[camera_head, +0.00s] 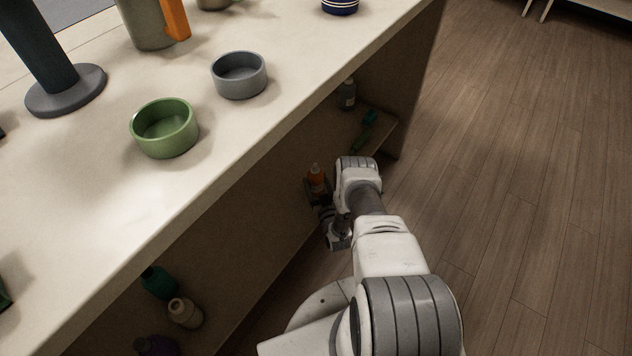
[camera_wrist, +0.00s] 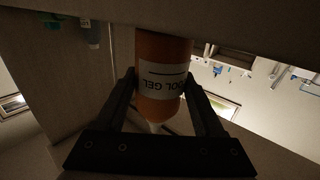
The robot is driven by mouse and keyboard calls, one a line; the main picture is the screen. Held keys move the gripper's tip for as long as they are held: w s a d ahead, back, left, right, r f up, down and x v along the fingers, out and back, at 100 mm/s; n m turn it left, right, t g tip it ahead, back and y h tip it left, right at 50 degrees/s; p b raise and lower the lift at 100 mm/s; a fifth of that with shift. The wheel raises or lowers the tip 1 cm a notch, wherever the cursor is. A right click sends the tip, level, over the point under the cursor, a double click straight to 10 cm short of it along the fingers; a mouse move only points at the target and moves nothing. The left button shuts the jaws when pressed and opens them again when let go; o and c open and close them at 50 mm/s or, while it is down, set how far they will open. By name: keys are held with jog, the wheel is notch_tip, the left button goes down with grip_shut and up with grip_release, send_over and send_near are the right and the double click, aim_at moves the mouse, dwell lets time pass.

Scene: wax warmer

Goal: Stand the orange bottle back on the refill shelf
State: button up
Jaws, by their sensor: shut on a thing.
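The orange bottle (camera_head: 316,178) is beside the open side of the counter, below the countertop. My gripper (camera_head: 318,190) is around it, partly hidden by my wrist. In the wrist view the orange bottle (camera_wrist: 162,50) lies between both dark fingers of my gripper (camera_wrist: 160,88), which is shut on it. Its white label reads upside down there, with the cap end toward the palm. The refill shelf (camera_head: 383,137) runs under the countertop, largely hidden by the counter and my arm. I cannot tell whether the bottle touches it.
A grey bottle (camera_head: 346,94) and a teal-topped green item (camera_head: 366,127) are farther along the shelf. The countertop edge (camera_head: 270,135) overhangs. The floor (camera_head: 530,190) is clear at right.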

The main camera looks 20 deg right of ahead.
jog(key=shift+f, duration=0.4)
dwell(0.3)
jog(key=o, duration=1)
jog(key=shift+s, duration=0.1)
